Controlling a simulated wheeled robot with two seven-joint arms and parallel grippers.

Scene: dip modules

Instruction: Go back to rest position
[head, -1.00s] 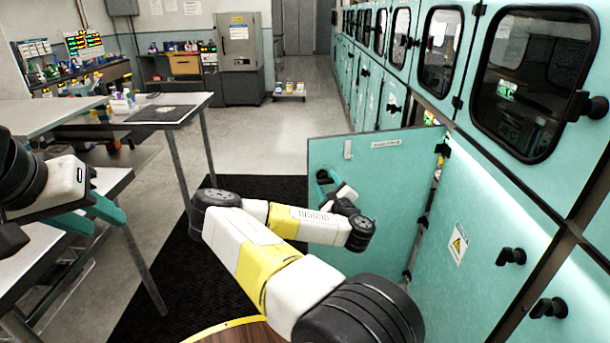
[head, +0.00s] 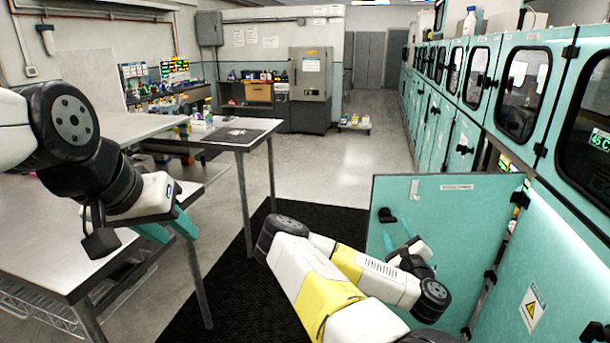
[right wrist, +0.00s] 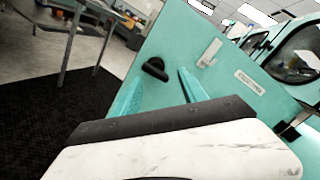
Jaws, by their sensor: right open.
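My left gripper (head: 168,228) is at the left in the head view, in front of the near metal table. Its two teal fingers stand apart with nothing between them. My right gripper (head: 398,232) is in front of the open teal cabinet door (head: 460,215), near its black handle (head: 387,215). In the right wrist view, the teal fingers of this gripper (right wrist: 160,78) are spread, and the handle (right wrist: 155,69) shows beyond and between their tips. No grip on it is visible.
The near table (head: 50,235) lies under my left arm. A second table (head: 235,135) stands behind it. A row of teal cabinets (head: 545,240) runs along the right. A black mat (head: 225,290) covers the floor between, and clear floor (head: 320,165) lies beyond.

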